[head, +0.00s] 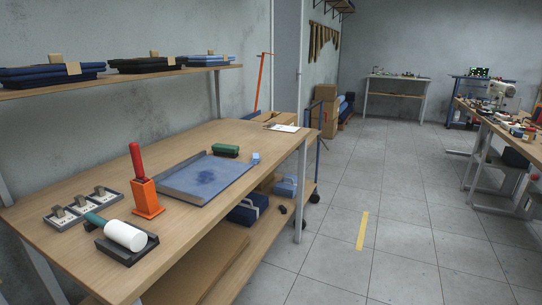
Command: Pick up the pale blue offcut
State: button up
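A small pale blue piece (256,158), which looks like the offcut, lies on the wooden workbench (225,133). It is just off the right far corner of a shallow grey tray (168,188) lined with blue that has a dark stain. A green block-like item (225,150) lies to its left, apart from it. The piece is too small to make out its shape. My gripper is not in view.
An orange holder (147,198) with a red handle, a white roller (125,235) and a grey rack (84,208) stand nearer. A clipboard (284,127) lies at the bench's far end. A shelf (120,80) overhangs the back. The floor (400,220) to the right is clear.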

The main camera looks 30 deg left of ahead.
aim_at(256, 158)
jog(key=i, duration=5.55)
jog(key=i+u, duration=0.25)
jog(key=u, duration=0.15)
jog(key=i+l+u, duration=0.1)
jog(key=u, duration=0.35)
jog(key=i+l+u, duration=0.25)
jog(key=u, duration=0.15)
jog(key=i+j+u, duration=0.1)
jog(key=u, duration=2)
jog(key=i+j+u, duration=0.1)
jog(key=i+u, duration=0.2)
jog(key=u, duration=0.15)
jog(key=i, duration=0.65)
